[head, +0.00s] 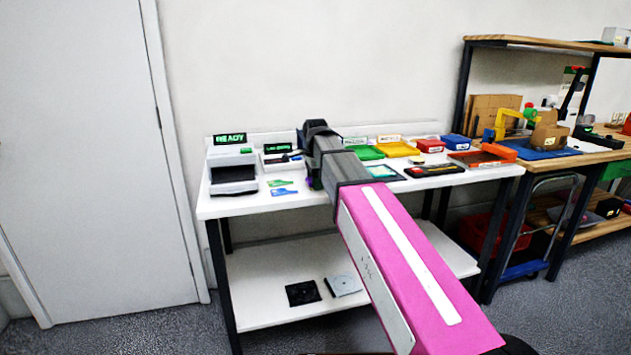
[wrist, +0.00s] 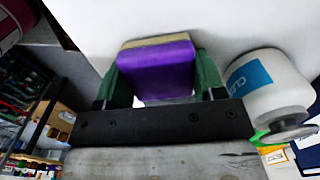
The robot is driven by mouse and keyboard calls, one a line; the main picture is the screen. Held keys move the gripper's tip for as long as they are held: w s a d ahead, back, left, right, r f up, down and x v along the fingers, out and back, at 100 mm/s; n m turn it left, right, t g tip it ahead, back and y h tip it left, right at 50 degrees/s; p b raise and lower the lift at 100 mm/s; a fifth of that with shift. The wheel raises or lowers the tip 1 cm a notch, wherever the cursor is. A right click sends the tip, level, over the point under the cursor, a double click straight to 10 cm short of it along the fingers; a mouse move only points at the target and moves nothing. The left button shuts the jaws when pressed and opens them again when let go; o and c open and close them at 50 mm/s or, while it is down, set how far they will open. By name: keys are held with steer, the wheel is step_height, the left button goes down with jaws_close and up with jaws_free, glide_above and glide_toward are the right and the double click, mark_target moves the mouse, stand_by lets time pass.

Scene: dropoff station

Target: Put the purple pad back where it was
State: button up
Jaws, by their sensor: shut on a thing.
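The purple pad (wrist: 157,66) is a small block with a tan layer along one edge, seen in the wrist view. My gripper (wrist: 165,74) has green fingers on either side of the pad and is shut on it. A plain white surface lies behind the pad; I cannot tell whether they touch. In the head view my arm reaches over the white table (head: 240,205), and only a small purple bit shows beside the wrist. The arm hides part of the table middle.
A white rounded container with a blue label (wrist: 262,84) is close right of my gripper in the wrist view. A READY box (head: 232,172), green cards (head: 281,183), a green tray (head: 366,152), a yellow tray (head: 397,149) and a black panel (head: 434,170) occupy the table.

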steer(key=o, duration=0.9)
steer(key=shift+f, duration=0.1)
step_height(320, 180, up, 12)
steer(key=shift+r, duration=0.2)
steer(key=shift+s, duration=0.1)
